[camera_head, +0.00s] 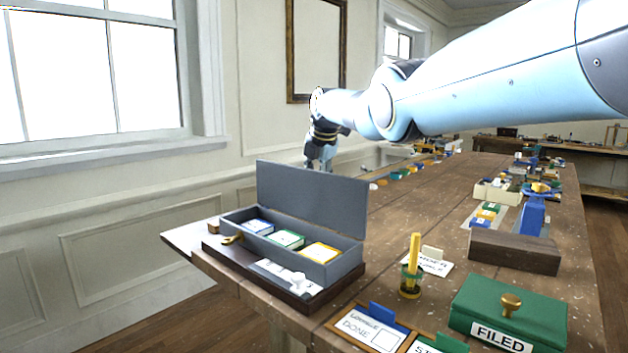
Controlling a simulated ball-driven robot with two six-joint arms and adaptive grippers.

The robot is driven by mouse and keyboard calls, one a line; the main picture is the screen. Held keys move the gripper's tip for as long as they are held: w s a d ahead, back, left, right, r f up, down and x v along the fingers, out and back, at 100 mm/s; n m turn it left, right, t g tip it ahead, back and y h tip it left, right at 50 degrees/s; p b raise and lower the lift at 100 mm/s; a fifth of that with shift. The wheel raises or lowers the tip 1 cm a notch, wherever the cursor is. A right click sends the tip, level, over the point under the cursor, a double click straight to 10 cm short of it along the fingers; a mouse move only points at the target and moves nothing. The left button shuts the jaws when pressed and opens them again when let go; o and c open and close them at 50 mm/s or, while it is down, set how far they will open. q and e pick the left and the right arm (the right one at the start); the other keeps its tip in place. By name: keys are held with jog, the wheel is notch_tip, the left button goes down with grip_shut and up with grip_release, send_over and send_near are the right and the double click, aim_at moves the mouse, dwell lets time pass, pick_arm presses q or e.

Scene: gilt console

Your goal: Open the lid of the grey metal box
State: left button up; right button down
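The grey metal box (349,265) stands on a dark wooden base at the near left end of the long table. Its lid (312,197) stands up, tilted slightly back, so the box is open. Blue, green and yellow-edged cards show inside it. A brass-coloured latch piece (232,239) is at the box's front left. My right arm comes in from the right, and my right gripper (319,160) is behind and above the lid, apart from it as far as I can see. Its fingers are small and dark, and their opening is unclear. My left gripper is out of view.
A green box marked FILED (510,312) with a brass knob sits at the near right. A yellow stick in a small holder (411,275) stands right of the grey box. A brown wooden block (514,251) lies farther right. The table's middle is mostly clear.

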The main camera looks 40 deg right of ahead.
jog(key=shift+d+r, duration=0.3)
jog(key=c, duration=1.4)
grip_release()
jog(key=shift+s, duration=0.45)
jog(key=shift+o, duration=1.7)
jog(key=shift+w+a+f, duration=0.15)
jog(key=shift+w, duration=0.1)
jog(key=v, duration=1.2)
